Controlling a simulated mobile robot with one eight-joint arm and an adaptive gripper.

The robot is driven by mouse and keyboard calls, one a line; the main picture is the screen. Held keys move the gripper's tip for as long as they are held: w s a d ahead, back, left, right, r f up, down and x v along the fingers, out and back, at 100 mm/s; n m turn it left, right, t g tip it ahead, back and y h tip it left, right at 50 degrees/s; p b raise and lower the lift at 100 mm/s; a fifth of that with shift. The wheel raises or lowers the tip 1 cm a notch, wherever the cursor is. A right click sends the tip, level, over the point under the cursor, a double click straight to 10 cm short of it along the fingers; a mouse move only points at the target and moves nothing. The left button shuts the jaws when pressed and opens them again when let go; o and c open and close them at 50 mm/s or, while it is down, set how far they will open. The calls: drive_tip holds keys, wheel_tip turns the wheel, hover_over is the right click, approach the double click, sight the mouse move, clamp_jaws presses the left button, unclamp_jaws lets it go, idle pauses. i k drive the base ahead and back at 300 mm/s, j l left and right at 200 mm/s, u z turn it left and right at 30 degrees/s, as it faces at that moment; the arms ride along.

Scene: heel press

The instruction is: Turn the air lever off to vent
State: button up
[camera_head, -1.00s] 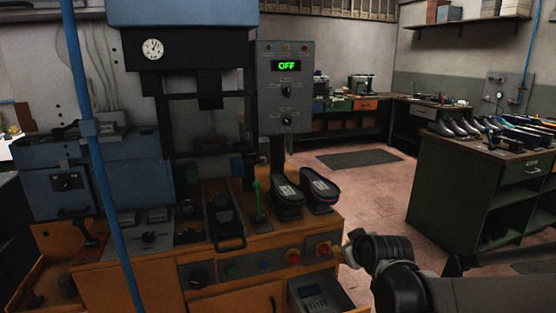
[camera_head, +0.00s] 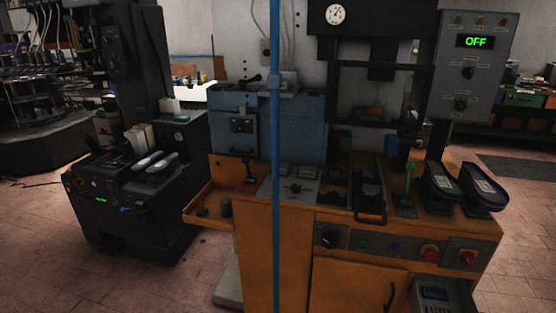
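A blue air pipe (camera_head: 275,180) runs vertically in front of the machines. Another lever, green and upright (camera_head: 408,182), stands on the orange bench beside the black shoe-shaped pads (camera_head: 440,187). I cannot tell from the picture which of these is labelled as the air lever. My gripper is outside the view.
The press (camera_head: 375,50) has a dial gauge (camera_head: 335,14) and a control box (camera_head: 471,70) reading OFF. The orange bench (camera_head: 270,245) carries switches and red buttons. A black machine (camera_head: 135,200) stands at the left. Bare floor lies between it and the bench.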

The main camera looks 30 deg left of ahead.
sight(246, 159)
drive_tip(key=u, duration=1.45)
drive_tip(key=i+j+z, duration=0.35)
drive_tip(key=z, duration=0.15)
drive_tip(key=i+j+z, duration=0.8)
drive_tip(key=j+z, duration=0.2)
drive_tip(key=j, duration=0.2)
drive_tip(key=k+j+z, duration=0.1)
drive_tip(key=k+j, duration=0.15)
drive_tip(key=i+l+u, duration=0.1)
drive_tip(key=l, duration=0.25)
drive_tip(key=i, duration=0.1)
